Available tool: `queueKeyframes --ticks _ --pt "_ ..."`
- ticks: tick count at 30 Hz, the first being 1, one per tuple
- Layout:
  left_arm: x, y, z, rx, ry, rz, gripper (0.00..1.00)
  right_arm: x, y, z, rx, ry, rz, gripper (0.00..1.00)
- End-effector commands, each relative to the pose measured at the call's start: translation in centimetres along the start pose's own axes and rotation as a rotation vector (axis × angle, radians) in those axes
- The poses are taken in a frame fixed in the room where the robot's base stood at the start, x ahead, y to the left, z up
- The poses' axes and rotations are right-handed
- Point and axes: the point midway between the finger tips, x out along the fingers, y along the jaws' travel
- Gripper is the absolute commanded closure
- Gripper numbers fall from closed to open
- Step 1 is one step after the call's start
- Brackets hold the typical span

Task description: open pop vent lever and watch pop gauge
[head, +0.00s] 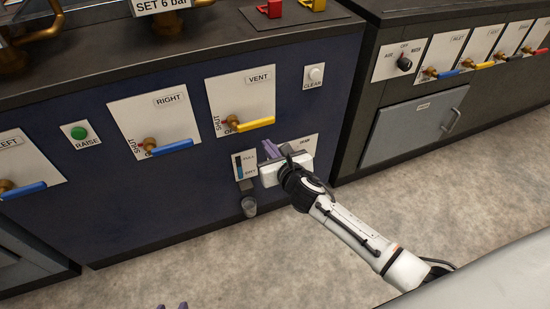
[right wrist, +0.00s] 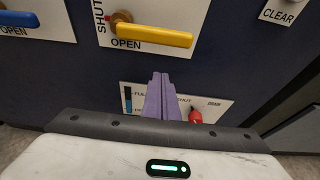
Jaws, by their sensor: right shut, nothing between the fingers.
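The yellow vent lever (head: 255,125) sits on the white VENT plate between SHUT and OPEN marks, its handle pointing right. It also shows in the right wrist view (right wrist: 155,35). Below it, a smaller panel carries a blue gauge strip (head: 239,167) and, in the right wrist view, a red-tipped lever (right wrist: 195,116). My right gripper (head: 270,150) is shut and empty in front of this panel, left of the red tip. My left gripper (head: 172,306) shows only two separated purple tips at the bottom edge.
A blue-handled RIGHT valve (head: 168,147) and a green RAISE button (head: 79,133) are to the left. A white CLEAR button (head: 315,74) is above right. A small grey cup (head: 249,208) hangs below the gauge. Another cabinet (head: 415,125) stands right; the floor between is clear.

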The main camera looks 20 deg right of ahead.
Motion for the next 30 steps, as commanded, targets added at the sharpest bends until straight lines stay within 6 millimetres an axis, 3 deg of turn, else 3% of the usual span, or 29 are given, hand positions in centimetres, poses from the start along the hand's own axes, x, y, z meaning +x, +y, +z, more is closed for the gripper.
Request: queueKeyframes --ticks 3,6,12,30 --pt "0.6 0.0 0.6 -0.013 0.010 0.004 0.69 2.7 0.1 -0.2 0.002 -0.002 0.000 1.00" --pt "-0.4 0.2 -0.5 -0.011 0.010 0.004 0.69 1.4 0.0 2.1 0.000 -0.003 0.001 1.00" --pt "-0.4 0.2 -0.3 -0.004 0.003 0.002 0.69 0.8 0.0 3.6 -0.001 0.000 0.000 1.00" --pt "-0.5 0.1 -0.4 0.000 -0.005 -0.001 0.69 0.4 -0.7 4.0 -0.021 0.002 -0.017 1.00"
